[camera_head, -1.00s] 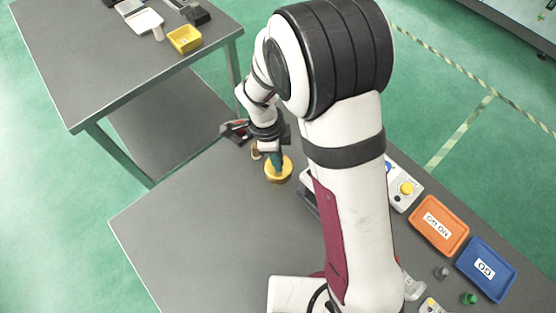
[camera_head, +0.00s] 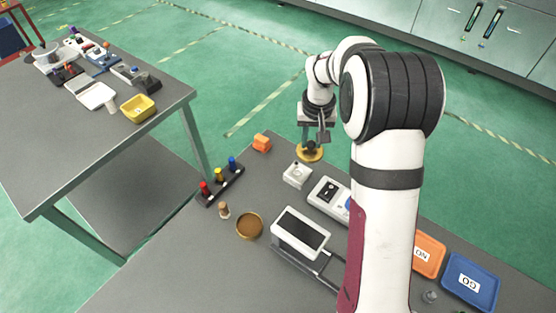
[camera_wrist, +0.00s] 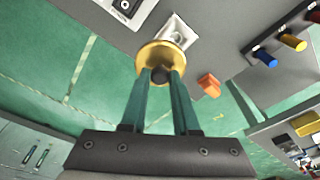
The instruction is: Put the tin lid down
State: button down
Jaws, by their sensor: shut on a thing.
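The tin lid (camera_head: 310,153) is a round gold disc with a dark knob. My gripper (camera_head: 311,144) is shut on the knob and holds the lid level near the table's far edge; its height above the table is hard to tell. In the wrist view the two green fingers of my gripper (camera_wrist: 160,76) pinch the knob, and the lid (camera_wrist: 168,52) spreads beyond them, overlapping the table edge. The open round tin (camera_head: 249,227) stands on the table nearer the camera, its brown inside showing.
A white box with a small knob (camera_head: 297,175) stands just in front of the lid. An orange block (camera_head: 262,142) is left of it. A rack of coloured pegs (camera_head: 220,186), a cork (camera_head: 224,211) and a screen device (camera_head: 300,232) stand around the tin.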

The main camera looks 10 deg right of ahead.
jog(key=d+n, duration=0.1)
jog(key=w+d+n, duration=0.1)
jog(key=shift+d+f, duration=0.1)
jog(key=shift+d, duration=0.3)
jog(key=w+a+f, duration=0.1)
jog(key=a+f, duration=0.1)
jog(key=a, duration=0.1)
jog(key=w+a+f, duration=0.2)
jog(key=a, duration=0.1)
jog(key=w+a+f, duration=0.2)
jog(key=a, duration=0.1)
jog(key=shift+w+a+f, duration=0.25)
jog(key=shift+a+f, duration=0.1)
jog(key=shift+f, duration=0.05)
jog(key=shift+a+f, duration=0.1)
jog(key=shift+f, duration=2.1)
jog(key=c, duration=0.7)
grip_release()
jog(key=shift+o, duration=0.2)
